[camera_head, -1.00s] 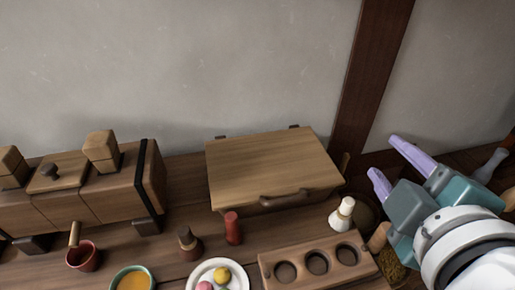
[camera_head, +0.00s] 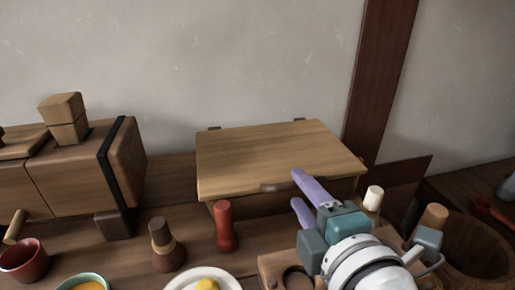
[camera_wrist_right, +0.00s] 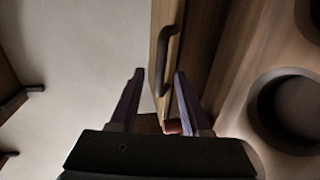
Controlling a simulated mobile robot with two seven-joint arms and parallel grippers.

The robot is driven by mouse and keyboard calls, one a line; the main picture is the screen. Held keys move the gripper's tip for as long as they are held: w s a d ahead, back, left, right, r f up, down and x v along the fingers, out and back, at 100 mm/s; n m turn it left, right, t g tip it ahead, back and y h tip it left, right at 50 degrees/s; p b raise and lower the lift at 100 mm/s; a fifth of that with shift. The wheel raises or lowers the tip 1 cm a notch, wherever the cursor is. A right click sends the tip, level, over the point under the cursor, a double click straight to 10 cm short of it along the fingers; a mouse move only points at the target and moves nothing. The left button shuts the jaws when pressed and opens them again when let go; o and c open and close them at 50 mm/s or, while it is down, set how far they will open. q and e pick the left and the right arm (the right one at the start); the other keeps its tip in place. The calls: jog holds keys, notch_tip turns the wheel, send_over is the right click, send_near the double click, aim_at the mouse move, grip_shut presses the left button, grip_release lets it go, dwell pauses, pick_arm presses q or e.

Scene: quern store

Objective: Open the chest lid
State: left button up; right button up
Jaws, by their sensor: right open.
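The wooden chest's lid (camera_head: 265,153) lies flat and closed on its body (camera_head: 262,204) against the wall. In the right wrist view the handle (camera_wrist_right: 165,52) shows between the open fingers (camera_wrist_right: 157,76), near the lid edge. I cannot tell whether they touch it. My left gripper is out of view.
A red bottle (camera_head: 227,228) and a brown one (camera_head: 164,247) stand before the chest. A wooden holder with round holes (camera_wrist_right: 292,105) lies close to my right gripper.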

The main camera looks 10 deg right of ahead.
aim_at(296, 187)
jog(key=shift+x, duration=1.65)
grip_shut()
